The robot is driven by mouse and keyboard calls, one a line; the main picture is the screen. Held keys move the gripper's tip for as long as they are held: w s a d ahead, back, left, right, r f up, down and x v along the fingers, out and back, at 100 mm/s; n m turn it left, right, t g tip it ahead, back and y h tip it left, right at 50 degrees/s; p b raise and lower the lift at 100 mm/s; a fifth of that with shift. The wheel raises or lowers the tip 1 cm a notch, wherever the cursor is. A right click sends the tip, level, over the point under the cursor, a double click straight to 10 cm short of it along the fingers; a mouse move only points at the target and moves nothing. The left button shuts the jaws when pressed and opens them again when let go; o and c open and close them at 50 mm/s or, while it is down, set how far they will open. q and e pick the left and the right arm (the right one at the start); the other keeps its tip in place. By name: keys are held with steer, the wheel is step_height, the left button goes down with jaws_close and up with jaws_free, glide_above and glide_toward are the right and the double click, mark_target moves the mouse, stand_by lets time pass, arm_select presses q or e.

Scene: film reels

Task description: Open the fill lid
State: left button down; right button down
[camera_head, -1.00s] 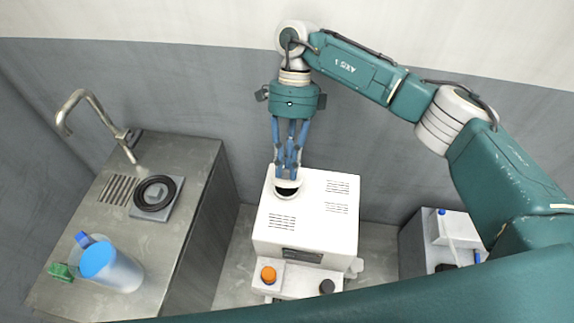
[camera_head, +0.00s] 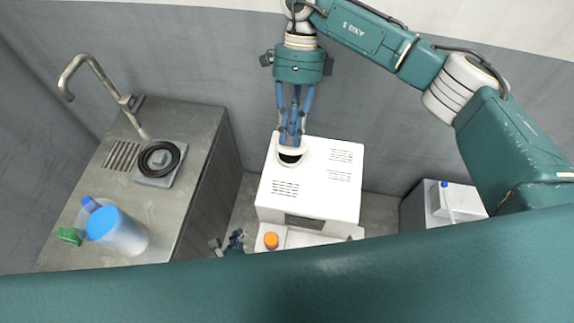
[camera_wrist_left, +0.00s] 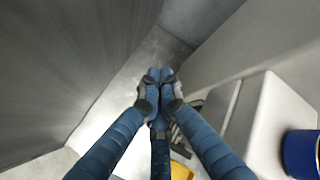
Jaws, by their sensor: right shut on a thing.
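The white machine (camera_head: 336,185) stands on the floor in the middle of the head view. Its round fill opening (camera_head: 289,158) shows dark on top, near the back left corner. The white fill lid (camera_head: 304,152) appears raised at the back of the opening, partly hidden by the fingers. My right gripper (camera_head: 291,139) points down from above and is shut on the fill lid. My left gripper (camera_head: 232,243) is low, left of the machine's front, and its blue fingers meet with nothing seen between them in the left wrist view (camera_wrist_left: 160,77).
A metal counter (camera_head: 180,210) at left holds a tap (camera_head: 97,88), a black ring (camera_head: 160,158), a blue-topped jug (camera_head: 118,232) and a green item (camera_head: 69,236). A grey-white box (camera_head: 457,202) stands right. My teal body covers the bottom.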

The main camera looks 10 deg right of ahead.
arm_select(q)
steer(key=w+r+m+t, duration=0.2)
steer(key=r+m, duration=0.1)
steer(key=r, duration=0.6)
steer(key=w+r+m+t, duration=0.2)
steer(key=r+m, duration=0.2)
steer(key=r, duration=0.6)
steer(key=m+h, duration=0.4)
steer(key=m, duration=0.2)
glide_toward(287, 174)
step_height(287, 174, up, 2)
steer(key=shift+m+t, duration=0.3)
steer(key=shift+t, duration=0.1)
steer(key=x, duration=0.9)
steer(key=shift+w+d, duration=0.25)
steer(key=shift+w, duration=0.1)
steer(key=shift+r, duration=0.1)
